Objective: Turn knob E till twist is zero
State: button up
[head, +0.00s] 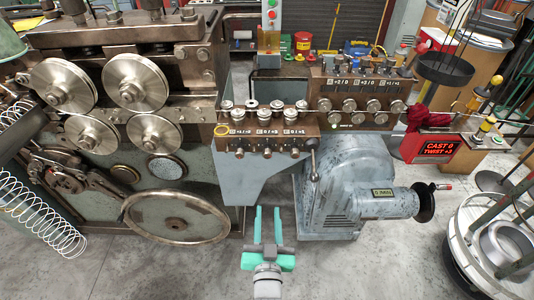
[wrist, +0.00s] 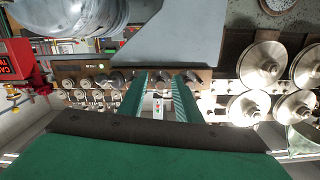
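The red display (head: 437,148) reads CAST 0 and TWIST +3. Part of it shows upside down in the wrist view (wrist: 12,66). The left roller block (head: 262,131) carries white labels and small knobs (head: 267,153) along its lower edge. The right, higher block (head: 352,86) has more labels and several adjusters on top (head: 355,66). I cannot read which knob is marked E. My gripper (head: 267,211) is open and empty, below and in front of the left block, touching nothing. In the wrist view its fingers (wrist: 164,82) point toward the block's knobs.
A grey motor housing (head: 345,190) with a black handwheel (head: 424,203) stands right of my gripper. Large rollers and a big wheel (head: 178,217) are at left. A lever with a ball (head: 312,160) hangs beside the left block. Floor around my gripper is clear.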

send_near(268, 156)
jog(key=shift+m+t, duration=0.3)
jog(key=w, duration=1.1)
jog(key=shift+w+a+f, duration=0.1)
jog(key=shift+f, duration=0.15)
jog(key=shift+c, duration=0.4)
jog(key=c, duration=0.7)
